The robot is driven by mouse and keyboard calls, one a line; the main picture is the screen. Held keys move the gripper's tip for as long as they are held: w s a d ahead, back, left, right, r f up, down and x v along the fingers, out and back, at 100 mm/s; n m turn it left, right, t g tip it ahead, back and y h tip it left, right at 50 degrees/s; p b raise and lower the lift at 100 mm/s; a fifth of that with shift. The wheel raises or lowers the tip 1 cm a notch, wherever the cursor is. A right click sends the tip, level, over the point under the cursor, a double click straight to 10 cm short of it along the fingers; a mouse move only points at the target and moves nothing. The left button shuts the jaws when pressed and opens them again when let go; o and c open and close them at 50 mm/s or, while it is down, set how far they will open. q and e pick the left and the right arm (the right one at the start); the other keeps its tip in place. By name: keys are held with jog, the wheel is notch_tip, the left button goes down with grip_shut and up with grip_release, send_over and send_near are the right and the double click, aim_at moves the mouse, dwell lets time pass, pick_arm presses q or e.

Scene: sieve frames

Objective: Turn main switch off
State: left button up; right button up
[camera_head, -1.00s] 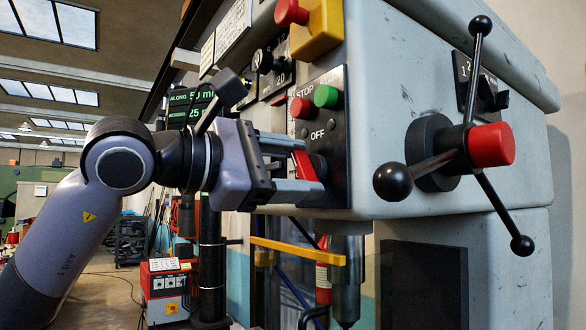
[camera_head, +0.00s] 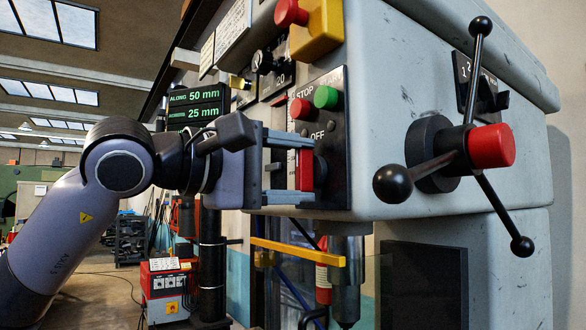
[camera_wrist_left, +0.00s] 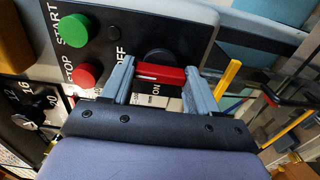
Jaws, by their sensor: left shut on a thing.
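The main switch is a red handle (camera_head: 304,170) on the dark control panel (camera_head: 334,172), below the OFF label. It stands about upright, its upper end towards OFF. My left gripper (camera_head: 311,172) is shut on this handle, one finger above it and one below. In the left wrist view the red handle (camera_wrist_left: 162,74) spans between the two fingers of my left gripper (camera_wrist_left: 158,80), in front of a dark round base. A white line on it lies towards the finger near OFF; the ON label is on the camera's side. My right gripper is not in view.
A green START button (camera_head: 326,97) and a red STOP button (camera_head: 301,109) sit just above the switch. A yellow box with a red button (camera_head: 291,12) is higher up. The black-knobbed spoked handle (camera_head: 433,150) sticks out at right. A yellow bar (camera_head: 298,252) lies below.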

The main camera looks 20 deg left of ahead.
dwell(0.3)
pick_arm(q)
jog(key=o, duration=1.1)
jog(key=shift+c, duration=0.2)
jog(key=b+v, duration=0.2)
jog(key=v, duration=0.5)
jog(key=shift+s, duration=0.1)
